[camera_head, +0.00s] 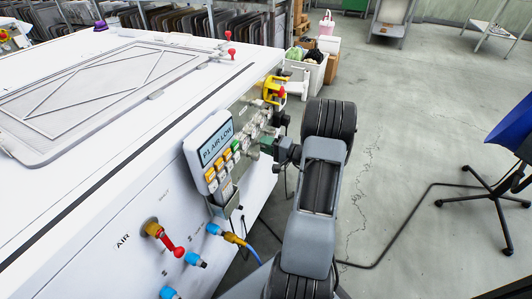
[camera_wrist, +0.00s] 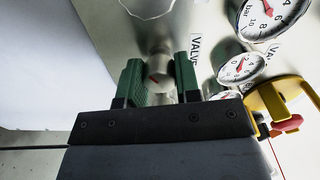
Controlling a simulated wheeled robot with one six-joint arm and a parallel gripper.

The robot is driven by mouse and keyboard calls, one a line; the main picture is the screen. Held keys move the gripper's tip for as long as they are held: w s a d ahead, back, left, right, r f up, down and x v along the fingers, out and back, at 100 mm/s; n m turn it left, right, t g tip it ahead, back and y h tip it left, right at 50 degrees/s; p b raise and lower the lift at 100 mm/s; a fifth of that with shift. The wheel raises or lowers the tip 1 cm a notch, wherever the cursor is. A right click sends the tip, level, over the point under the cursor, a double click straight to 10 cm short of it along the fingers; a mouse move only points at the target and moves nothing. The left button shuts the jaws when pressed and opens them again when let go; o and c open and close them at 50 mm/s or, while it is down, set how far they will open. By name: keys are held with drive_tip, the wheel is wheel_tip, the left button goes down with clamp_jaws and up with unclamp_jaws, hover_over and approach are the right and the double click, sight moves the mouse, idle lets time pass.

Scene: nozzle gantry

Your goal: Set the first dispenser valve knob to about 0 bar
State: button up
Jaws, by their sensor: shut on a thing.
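My gripper (camera_wrist: 158,80) has two green fingers, one on each side of a round silver valve knob (camera_wrist: 158,68). The knob has a short red mark on its face and is partly covered by the fingers. In the head view my gripper (camera_head: 266,147) reaches the row of valves and gauges on the side of the white machine; the knob is hidden there. Beside the knob in the wrist view is a small dial gauge (camera_wrist: 242,68) with a red needle. Its exact reading is too small to tell. A label beginning "VALV" is next to it.
A larger bar gauge (camera_wrist: 268,14) is at the upper right. A yellow handle (camera_wrist: 280,92) with a red part lies close to my right finger. A display (camera_head: 210,143) reads "P1 AIR LOW". A red-handled air valve (camera_head: 163,237) is lower down.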

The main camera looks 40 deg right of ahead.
drive_tip(key=shift+f+n+b, duration=0.15)
drive_tip(key=shift+n+b, duration=0.65)
drive_tip(key=shift+b, duration=0.3)
drive_tip(key=o, duration=0.9)
drive_tip(key=shift+s, duration=0.1)
drive_tip(key=p+v, duration=0.2)
drive_tip(key=v, duration=1.1)
drive_tip(key=shift+s+d, duration=0.2)
drive_tip(key=shift+s, duration=0.1)
